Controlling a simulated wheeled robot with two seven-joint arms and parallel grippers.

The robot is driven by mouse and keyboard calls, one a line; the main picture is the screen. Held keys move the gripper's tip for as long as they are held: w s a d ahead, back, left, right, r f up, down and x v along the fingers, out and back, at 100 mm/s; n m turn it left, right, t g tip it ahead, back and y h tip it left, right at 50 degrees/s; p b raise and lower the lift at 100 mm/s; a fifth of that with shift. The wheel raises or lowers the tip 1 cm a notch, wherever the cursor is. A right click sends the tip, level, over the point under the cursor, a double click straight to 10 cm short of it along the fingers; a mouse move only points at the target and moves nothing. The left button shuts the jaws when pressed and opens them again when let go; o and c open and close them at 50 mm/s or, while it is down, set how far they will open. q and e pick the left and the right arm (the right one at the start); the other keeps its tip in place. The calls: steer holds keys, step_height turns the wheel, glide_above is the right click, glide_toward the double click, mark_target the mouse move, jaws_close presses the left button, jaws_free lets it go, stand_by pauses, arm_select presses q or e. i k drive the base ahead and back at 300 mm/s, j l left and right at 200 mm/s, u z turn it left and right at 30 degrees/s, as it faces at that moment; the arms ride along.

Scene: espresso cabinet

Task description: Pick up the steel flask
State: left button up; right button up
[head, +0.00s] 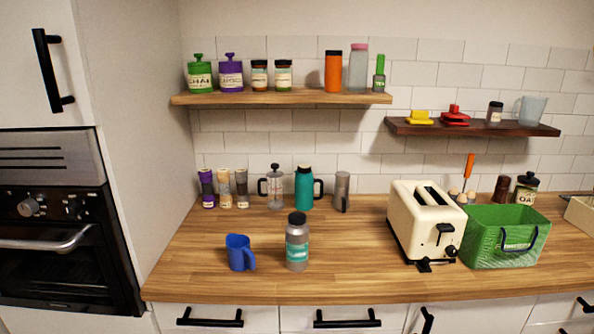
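A grey, steel-looking flask (297,246) with a black lid and a teal label stands upright near the front of the wooden counter (350,265). A blue pitcher (238,253) stands just to its left, apart from it. A second steel-coloured cylinder (342,187) with a black handle stands upright further back by the tiled wall. Which of the two is meant by the steel flask I cannot tell for certain. Neither of my grippers shows in the head view.
A cream toaster (426,215) and a green basket (508,238) stand to the right. A teal jug (304,190), a French press (275,190) and several small jars line the back. A long shelf (280,98) and a dark shelf (470,128) hang above. Counter right of the labelled flask is clear.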

mark_target(297, 239)
steer(key=i+j+z, duration=0.25)
steer(key=i+j, duration=0.25)
steer(key=j, duration=0.2)
steer(key=i+j+z, duration=0.15)
steer(key=j, duration=0.25)
steer(key=i, duration=0.1)
